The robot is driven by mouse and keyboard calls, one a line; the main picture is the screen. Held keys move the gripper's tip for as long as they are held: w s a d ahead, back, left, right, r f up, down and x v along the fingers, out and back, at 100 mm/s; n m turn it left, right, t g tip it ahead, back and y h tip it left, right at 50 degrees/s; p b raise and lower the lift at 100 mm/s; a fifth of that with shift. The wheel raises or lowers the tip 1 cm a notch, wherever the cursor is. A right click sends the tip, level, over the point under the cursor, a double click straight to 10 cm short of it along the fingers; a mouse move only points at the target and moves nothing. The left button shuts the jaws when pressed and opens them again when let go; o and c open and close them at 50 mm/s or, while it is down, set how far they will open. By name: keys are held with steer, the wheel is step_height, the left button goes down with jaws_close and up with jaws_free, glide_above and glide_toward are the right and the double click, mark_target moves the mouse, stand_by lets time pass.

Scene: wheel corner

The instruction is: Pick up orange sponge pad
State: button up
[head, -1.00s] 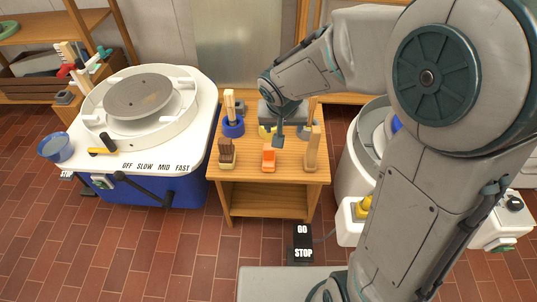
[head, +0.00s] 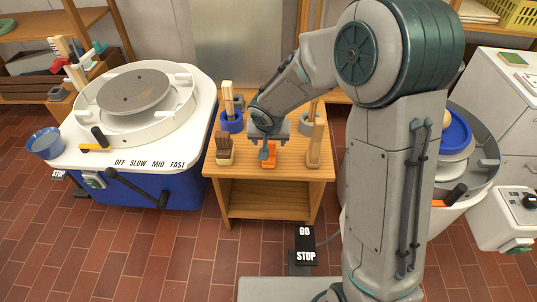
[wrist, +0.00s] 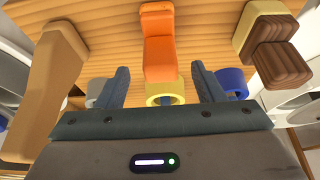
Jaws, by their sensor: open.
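The orange sponge pad (head: 269,162) lies on the top of the small wooden table, near its front edge. In the wrist view the orange pad (wrist: 158,50) is centred, with a lighter orange end at the top. My gripper (head: 265,152) is just above and behind the pad, pointing down and partly covering it in the head view. In the wrist view my gripper (wrist: 160,68) is open, with one finger to each side of the pad's near end. Nothing is held. Whether a finger touches the pad cannot be told.
A blue ring holder (head: 231,122) is behind. A yellow ring (wrist: 166,90) sits near my fingers. A potter's wheel (head: 135,95) stands left of the wooden table (head: 265,205).

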steer(key=b+x, duration=0.1)
steer(key=x, duration=0.3)
steer(key=shift+f, duration=0.35)
steer(key=c, duration=1.1)
steer(key=shift+r, duration=0.1)
step_height(320, 180, up, 10)
steer(key=p, duration=0.4)
steer(key=o, duration=0.4)
steer(key=shift+c, duration=0.2)
steer(key=c, duration=0.5)
